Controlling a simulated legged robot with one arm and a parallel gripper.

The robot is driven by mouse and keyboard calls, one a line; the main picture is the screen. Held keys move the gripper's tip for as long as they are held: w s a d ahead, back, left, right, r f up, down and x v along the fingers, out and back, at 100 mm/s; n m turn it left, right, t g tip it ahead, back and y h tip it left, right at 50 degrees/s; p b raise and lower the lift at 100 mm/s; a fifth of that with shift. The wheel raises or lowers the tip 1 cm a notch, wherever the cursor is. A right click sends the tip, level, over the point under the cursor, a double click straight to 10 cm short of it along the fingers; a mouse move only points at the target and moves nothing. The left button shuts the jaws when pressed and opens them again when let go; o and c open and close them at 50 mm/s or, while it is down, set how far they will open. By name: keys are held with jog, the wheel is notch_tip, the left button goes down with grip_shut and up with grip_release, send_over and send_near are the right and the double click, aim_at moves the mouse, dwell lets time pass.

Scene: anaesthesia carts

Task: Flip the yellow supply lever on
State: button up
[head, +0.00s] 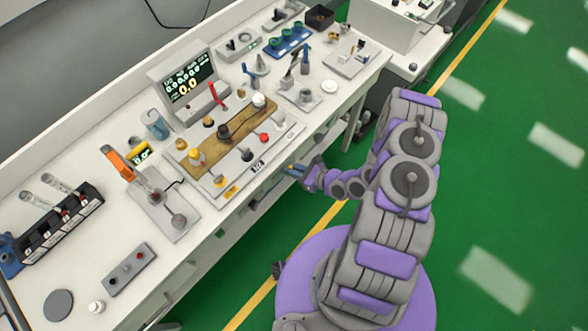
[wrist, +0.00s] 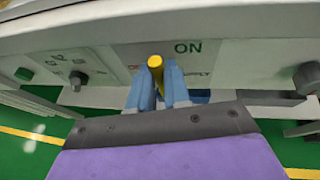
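The yellow supply lever (wrist: 155,62) stands out from a grey panel in the wrist view. A green ON label is printed to the right of its tip, and part of the word SUPPLY shows below that. My gripper (wrist: 157,80) has its two blue fingers close on either side of the lever, with its yellow end showing between them. The fingers appear to touch its sides. In the head view my gripper (head: 291,170) is at the front edge of the long white bench. The lever cannot be made out there.
A dark knob (wrist: 308,77) sits right of the lever, and another knob (wrist: 77,80) sits left. The white bench (head: 228,228) carries a display unit (head: 188,85), a wooden board (head: 215,137) and many small fixtures. Green floor (head: 535,200) is open on the right.

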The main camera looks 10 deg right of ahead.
jog(key=o, duration=0.4)
jog(key=shift+d, duration=0.1)
jog(key=p+v, duration=0.1)
jog(key=v, duration=1.6)
jog(key=shift+s+d, duration=0.1)
dwell(0.4)
